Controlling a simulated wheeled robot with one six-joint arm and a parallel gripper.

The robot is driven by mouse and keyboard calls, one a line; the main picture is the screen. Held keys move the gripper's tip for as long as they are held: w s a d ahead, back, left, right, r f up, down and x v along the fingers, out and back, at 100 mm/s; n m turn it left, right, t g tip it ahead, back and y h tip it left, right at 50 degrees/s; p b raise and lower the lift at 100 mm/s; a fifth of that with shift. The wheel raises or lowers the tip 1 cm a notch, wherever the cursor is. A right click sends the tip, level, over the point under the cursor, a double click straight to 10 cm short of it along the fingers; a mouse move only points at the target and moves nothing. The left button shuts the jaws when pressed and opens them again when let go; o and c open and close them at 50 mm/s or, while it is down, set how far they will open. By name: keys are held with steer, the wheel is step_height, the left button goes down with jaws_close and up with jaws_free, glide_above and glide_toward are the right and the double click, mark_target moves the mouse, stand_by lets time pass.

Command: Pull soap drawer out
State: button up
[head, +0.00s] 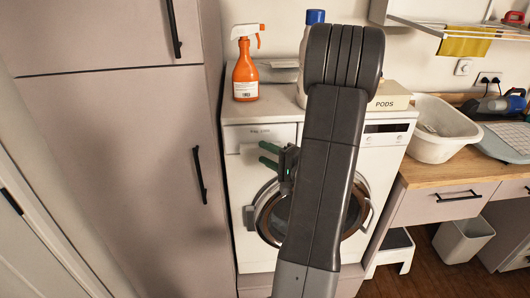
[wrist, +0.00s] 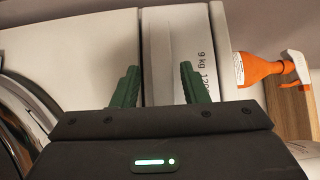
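The white washing machine (head: 245,195) stands in the middle of the head view. Its soap drawer (head: 243,135) is the panel at the upper left of its front, and it looks closed. My gripper (head: 264,153) has two green fingers, one above the other, near the drawer's lower edge. In the wrist view, turned sideways, the open fingers (wrist: 158,80) lie either side of a seam beside the drawer front (wrist: 173,50), which bears printed text. Nothing is visible between them. I cannot tell whether they touch the drawer.
An orange spray bottle (head: 246,70) and a PODS box (head: 391,97) stand on the machine. The round door (head: 266,222) is below the drawer. A tall cabinet (head: 120,150) stands close on the left. My arm hides the machine's middle.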

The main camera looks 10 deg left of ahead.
steer(key=shift+w+a, duration=0.2)
steer(key=shift+a, duration=0.25)
steer(key=c, duration=0.9)
jaws_close()
steer(key=shift+s, duration=0.1)
